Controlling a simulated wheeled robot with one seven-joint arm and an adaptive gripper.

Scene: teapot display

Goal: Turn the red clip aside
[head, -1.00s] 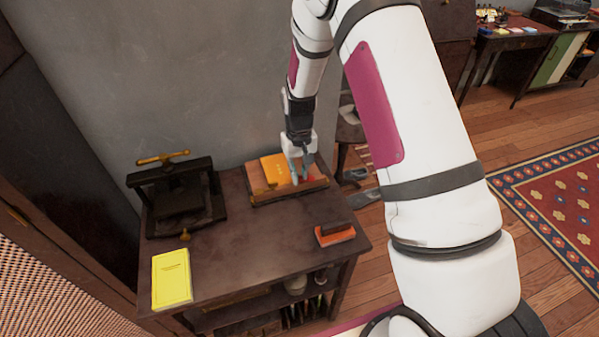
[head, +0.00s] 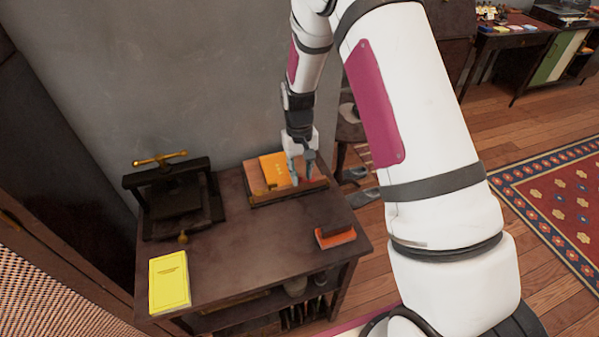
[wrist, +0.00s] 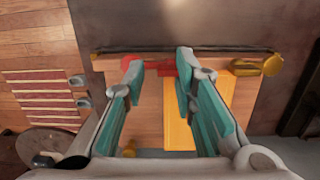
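The red clip (wrist: 155,68) lies at the edge of a shallow wooden tray (wrist: 70,110), seen between my fingertips in the wrist view. My gripper (wrist: 158,64) is open, its two teal fingers apart on either side of the clip. I cannot tell whether either finger touches it. In the head view my gripper (head: 302,180) reaches down over the right part of the tray (head: 262,201), and the clip is mostly hidden by the fingers. An orange book (head: 272,170) lies in the tray; it also shows under the right finger in the wrist view (wrist: 179,125).
A gold clip (wrist: 258,66) sits at the tray's right corner in the wrist view. On the dark table (head: 240,245) are a black press (head: 175,200), a yellow book (head: 169,284) and an orange-and-dark block (head: 335,236). The table's middle is clear.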

